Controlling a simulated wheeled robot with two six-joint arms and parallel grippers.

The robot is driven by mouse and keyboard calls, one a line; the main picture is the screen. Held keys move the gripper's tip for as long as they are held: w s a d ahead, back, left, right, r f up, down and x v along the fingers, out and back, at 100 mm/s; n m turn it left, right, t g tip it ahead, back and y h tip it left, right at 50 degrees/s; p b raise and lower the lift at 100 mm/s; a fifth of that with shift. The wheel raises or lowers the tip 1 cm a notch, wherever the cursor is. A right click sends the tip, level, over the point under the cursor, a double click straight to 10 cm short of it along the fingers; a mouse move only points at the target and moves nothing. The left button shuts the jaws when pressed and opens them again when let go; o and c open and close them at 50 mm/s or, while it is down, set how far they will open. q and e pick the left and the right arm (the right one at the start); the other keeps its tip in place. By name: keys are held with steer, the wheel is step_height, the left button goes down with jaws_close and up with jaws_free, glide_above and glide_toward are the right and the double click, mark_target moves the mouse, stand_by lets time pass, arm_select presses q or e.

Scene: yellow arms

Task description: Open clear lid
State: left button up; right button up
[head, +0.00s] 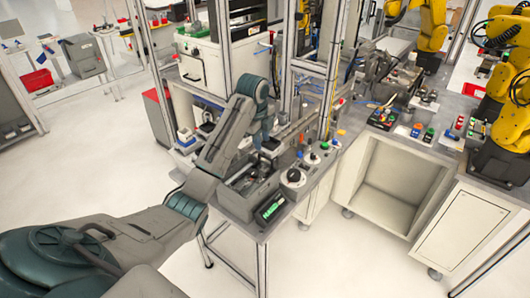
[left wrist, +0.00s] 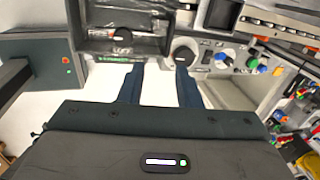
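My left gripper (head: 270,148) hangs over the front workstation in the head view, its arm reaching in from the left. In the left wrist view its two dark fingers (left wrist: 159,88) are spread apart with only pale floor showing between them. Ahead of them is a dark, box-like bay (left wrist: 122,42) with lettering inside and a green-lit display (left wrist: 115,59) on its front edge. I cannot make out the clear lid for certain. The gripper touches nothing that I can see. My right gripper is not in view.
The workstation (head: 238,207) carries a green display (head: 270,211) and a panel with a round dial (head: 293,177) and coloured buttons. Upright metal posts (head: 287,70) stand behind. An open white cabinet (head: 388,180) is to the right. The floor in front is clear.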

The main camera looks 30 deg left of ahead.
mark_target(266, 157)
arm_select(q)
steer(key=shift+m, duration=0.4)
steer(key=w+f, duration=0.1)
steer(key=f, duration=0.1)
steer(key=w+f, duration=0.1)
steer(key=f, duration=0.1)
steer(key=w+a+f+p, duration=0.1)
steer(key=f, duration=0.2)
steer(key=shift+w+d+f, duration=0.1)
steer(key=shift+f, duration=0.6)
jaws_close()
